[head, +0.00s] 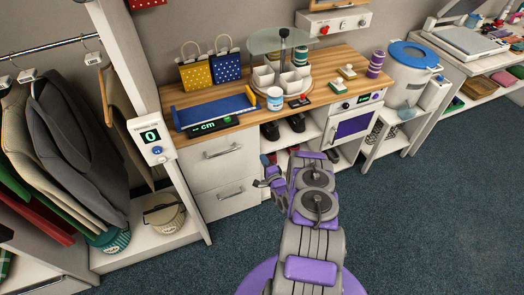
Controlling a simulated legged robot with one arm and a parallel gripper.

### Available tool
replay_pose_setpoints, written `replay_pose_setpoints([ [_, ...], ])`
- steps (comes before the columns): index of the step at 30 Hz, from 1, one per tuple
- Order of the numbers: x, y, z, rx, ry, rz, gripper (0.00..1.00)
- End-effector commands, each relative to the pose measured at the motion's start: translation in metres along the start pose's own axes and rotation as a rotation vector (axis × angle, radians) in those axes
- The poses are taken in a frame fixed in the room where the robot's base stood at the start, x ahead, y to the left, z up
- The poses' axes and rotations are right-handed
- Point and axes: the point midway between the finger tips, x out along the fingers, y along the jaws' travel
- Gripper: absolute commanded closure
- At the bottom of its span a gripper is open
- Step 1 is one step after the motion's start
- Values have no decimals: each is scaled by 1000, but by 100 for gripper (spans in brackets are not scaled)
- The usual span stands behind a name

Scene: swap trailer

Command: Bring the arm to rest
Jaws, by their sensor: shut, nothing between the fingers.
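My arm reaches forward from the bottom centre of the head view, with purple and grey links and round grey joints. It is folded low over the blue-grey carpet, in front of the wooden-topped counter (345,68). My gripper (263,183) is at the arm's far left side, beside the white drawer unit (224,166). It is small and partly overlapped by the arm's links, and it is shut with nothing held. I cannot tell whether it touches the drawer front.
Hanging jackets (68,140) are at left. A white bin with a blue lid (408,75) is at right. Carpet (430,215) at right is clear.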

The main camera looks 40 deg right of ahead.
Motion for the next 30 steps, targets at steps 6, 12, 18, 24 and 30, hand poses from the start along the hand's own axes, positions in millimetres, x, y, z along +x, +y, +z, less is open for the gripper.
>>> replay_pose_setpoints([
  [6,-44,-3,4,-2,2,0,100],
  [12,-61,0,-1,1,2,1,100],
  [18,-64,2,-2,3,0,1,100],
  [24,-59,-3,1,-20,-9,15,100],
  [30,-28,-23,9,-164,-62,126,100],
])
